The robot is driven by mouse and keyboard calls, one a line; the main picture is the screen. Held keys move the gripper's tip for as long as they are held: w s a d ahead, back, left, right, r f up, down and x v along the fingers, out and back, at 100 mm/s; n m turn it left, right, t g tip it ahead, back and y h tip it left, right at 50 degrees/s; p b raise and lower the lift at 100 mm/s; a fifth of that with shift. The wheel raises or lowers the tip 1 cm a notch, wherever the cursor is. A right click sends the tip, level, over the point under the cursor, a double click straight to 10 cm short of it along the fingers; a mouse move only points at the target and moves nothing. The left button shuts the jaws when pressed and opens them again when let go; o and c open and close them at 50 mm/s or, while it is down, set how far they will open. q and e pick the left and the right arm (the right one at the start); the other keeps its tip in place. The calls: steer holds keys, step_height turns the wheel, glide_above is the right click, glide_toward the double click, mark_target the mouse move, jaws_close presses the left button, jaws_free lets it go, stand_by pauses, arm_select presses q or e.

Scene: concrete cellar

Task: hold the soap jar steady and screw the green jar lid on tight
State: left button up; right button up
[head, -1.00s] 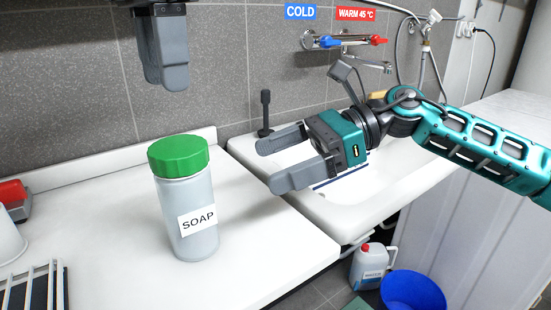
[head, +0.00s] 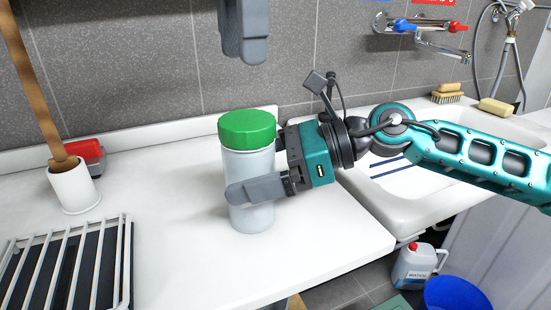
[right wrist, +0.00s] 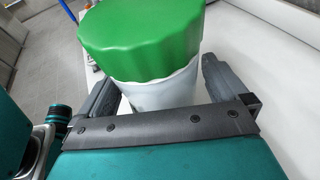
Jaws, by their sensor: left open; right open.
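The soap jar (head: 249,165) is a pale cylinder standing upright on the white counter. The green jar lid (head: 247,129) sits on top of it; how tight it is cannot be told. My right gripper (head: 252,176) is open with its fingers on either side of the jar body, below the lid; the far finger is mostly hidden. In the right wrist view the jar (right wrist: 165,88) stands between the fingers under the lid (right wrist: 140,38), with no clear grip on it. My left gripper (head: 243,45) points down above the lid, apart from it; its fingers overlap in view.
A white rack (head: 68,265) lies at the front left of the counter (head: 180,190). A white pot (head: 74,188) with a wooden handle and a red-topped item (head: 85,150) stand behind it. The sink (head: 400,205) is at the right, with a brush (head: 447,93) behind it.

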mark_target(247, 119)
steer(key=shift+a, duration=0.15)
arm_select(q)
steer(key=shift+o, duration=0.3)
arm_select(e)
steer(key=shift+f, duration=0.1)
steer(key=c, duration=1.1)
arm_select(q)
steer(key=o, duration=0.3)
steer(key=shift+a+r+m, duration=0.3)
steer(key=shift+r+m, duration=0.15)
steer(key=shift+m, duration=0.05)
steer(key=o, duration=0.3)
steer(key=shift+s+a+r+m+h, duration=0.1)
steer(key=shift+a+r+m+h, duration=0.45)
steer(key=shift+r+m, duration=0.3)
steer(key=shift+o, duration=0.8)
steer(key=shift+a+r+m+h, duration=0.1)
steer(key=shift+m+h, duration=0.15)
steer(key=shift+m, duration=0.1)
steer(key=shift+o, duration=1.3)
steer(key=shift+f+m, duration=0.3)
steer(key=shift+f, duration=0.15)
steer(key=f, duration=0.3)
steer(key=d+f, duration=0.1)
steer(key=f, duration=0.6)
steer(key=shift+d+f, duration=0.35)
